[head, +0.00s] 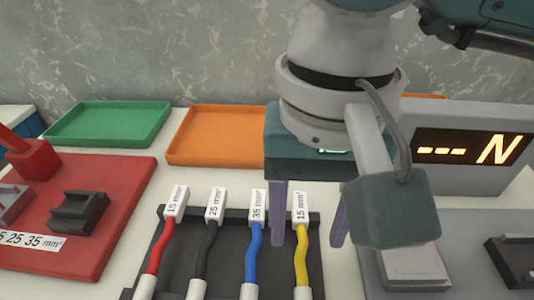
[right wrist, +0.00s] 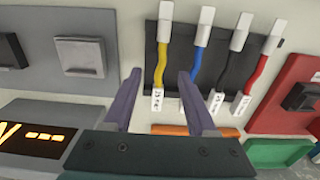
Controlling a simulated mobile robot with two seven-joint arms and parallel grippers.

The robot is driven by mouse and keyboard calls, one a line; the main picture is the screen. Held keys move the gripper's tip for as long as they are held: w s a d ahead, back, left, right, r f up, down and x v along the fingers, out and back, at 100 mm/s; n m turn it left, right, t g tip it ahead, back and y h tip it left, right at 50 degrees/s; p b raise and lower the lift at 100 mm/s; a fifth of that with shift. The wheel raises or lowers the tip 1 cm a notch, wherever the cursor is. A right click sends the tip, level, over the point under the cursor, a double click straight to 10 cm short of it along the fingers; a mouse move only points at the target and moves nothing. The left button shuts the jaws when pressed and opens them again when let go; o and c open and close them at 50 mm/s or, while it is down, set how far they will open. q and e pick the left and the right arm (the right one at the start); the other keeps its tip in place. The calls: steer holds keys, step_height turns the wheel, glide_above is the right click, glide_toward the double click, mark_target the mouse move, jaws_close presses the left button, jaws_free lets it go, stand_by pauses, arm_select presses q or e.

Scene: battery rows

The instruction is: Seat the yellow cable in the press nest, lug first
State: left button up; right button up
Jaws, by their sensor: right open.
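The yellow cable (head: 302,250) lies in a dark rack (head: 270,268), rightmost of a row, with a white "15" tag at its far end and a pale near end cut off by the frame. My right gripper (head: 307,242) is open and empty, its purple fingers to either side of the yellow cable in the picture. The right wrist view also shows the yellow cable (right wrist: 162,66) between the fingertips (right wrist: 160,74); their height above it is unclear. A dark notched block (head: 79,212) on the red plate (head: 120,208) may be the press nest. My left gripper is not in view.
Red (head: 158,250), black (head: 207,250) and blue (head: 255,250) cables lie left of the yellow one. Behind are green (head: 108,124) and orange (head: 215,135) trays. A display (head: 470,148) reads "--- N" at right, beside a grey plate (head: 465,250) with blocks.

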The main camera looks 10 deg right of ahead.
mark_target(302, 250)
steer(key=f, duration=0.4)
steer(key=shift+w+f, duration=0.1)
steer(key=shift+w, duration=0.15)
jaws_close()
stand_by(0.4)
